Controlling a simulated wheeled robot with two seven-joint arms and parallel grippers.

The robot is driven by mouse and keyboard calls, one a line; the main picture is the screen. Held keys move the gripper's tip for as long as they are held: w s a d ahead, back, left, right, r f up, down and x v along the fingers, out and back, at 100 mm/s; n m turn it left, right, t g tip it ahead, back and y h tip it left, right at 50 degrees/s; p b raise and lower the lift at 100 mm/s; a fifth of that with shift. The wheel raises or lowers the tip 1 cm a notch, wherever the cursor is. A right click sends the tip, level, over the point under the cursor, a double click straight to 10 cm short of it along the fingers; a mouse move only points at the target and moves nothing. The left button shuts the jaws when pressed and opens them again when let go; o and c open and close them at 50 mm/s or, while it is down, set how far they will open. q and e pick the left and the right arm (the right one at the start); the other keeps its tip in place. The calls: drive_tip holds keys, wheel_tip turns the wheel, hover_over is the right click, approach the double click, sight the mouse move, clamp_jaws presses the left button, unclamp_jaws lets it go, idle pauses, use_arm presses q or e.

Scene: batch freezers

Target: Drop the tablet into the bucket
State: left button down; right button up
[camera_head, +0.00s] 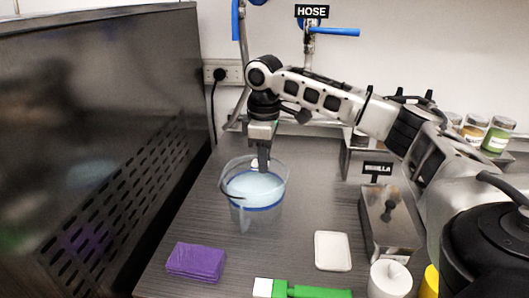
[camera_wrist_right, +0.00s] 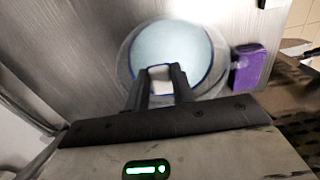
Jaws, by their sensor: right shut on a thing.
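A clear bucket (camera_head: 240,205) with bluish-white contents and a blue band stands on the grey counter. In the right wrist view the bucket (camera_wrist_right: 126,52) lies beyond my fingers. My right gripper (camera_head: 262,165) points down over the bucket, its fingertips at about the far part of the rim. It is shut on a small white tablet, which shows between the fingertips in the right wrist view (camera_wrist_right: 160,73). In the head view the tablet is mostly hidden by the fingers. I cannot tell exactly how high it is above the contents. My left gripper is not in view.
A purple cloth (camera_head: 196,262), a white dish (camera_head: 332,251) and a green-handled brush (camera_head: 305,290) lie in front of the bucket. A metal container (camera_head: 392,222) with a VANILLA sign stands to the right. A dark vented machine (camera_head: 110,170) borders the counter's left.

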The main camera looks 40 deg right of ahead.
drive_tip(key=o, duration=1)
drive_tip(key=shift+o, duration=0.2)
wheel_tip(320, 180, up, 16)
idle(0.4)
